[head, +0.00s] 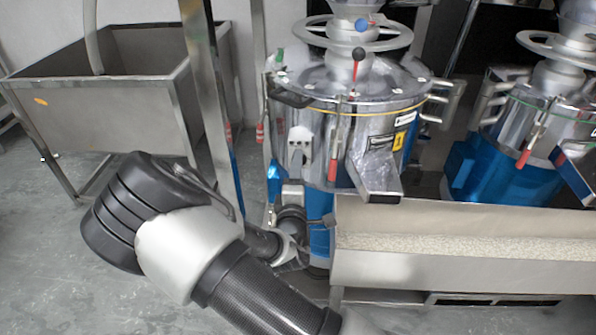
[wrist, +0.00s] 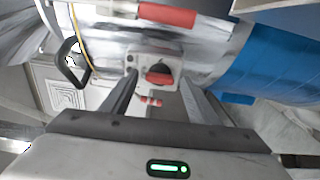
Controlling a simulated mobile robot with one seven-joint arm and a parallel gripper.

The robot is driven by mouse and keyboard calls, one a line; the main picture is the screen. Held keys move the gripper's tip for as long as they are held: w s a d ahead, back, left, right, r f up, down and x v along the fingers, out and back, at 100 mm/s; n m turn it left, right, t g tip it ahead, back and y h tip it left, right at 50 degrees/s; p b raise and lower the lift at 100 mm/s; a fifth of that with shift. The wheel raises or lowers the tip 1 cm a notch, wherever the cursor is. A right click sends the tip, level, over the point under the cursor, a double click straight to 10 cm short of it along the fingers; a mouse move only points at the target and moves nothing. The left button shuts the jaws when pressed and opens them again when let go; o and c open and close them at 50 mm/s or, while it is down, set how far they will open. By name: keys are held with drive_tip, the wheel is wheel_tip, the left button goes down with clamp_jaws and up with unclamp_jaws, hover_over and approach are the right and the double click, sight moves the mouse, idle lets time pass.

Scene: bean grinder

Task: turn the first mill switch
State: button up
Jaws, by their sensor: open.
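The first mill (head: 335,110) is a shiny metal drum on a blue base, in the middle of the head view. In the wrist view its switch is a red and black rotary knob (wrist: 159,74) on a light grey plate (wrist: 142,61). My gripper (wrist: 157,84) is open, its two fingers pointing toward the switch, one on each side of the knob in the picture. Nothing is between the fingers, and I cannot tell whether they touch the plate. In the head view my arm reaches the mill's lower left side, and the gripper is mostly hidden there.
A metal trough (head: 460,262) with pale grain runs along the front right. A second mill (head: 520,140) stands at the right. A steel bin on legs (head: 120,98) stands at the back left. A black handle (wrist: 72,64) is left of the switch. The floor at the left is clear.

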drive_tip(key=s+p, duration=0.1)
drive_tip(key=s, duration=1.6)
drive_tip(key=shift+s+a, duration=0.2)
drive_tip(key=shift+a, duration=0.05)
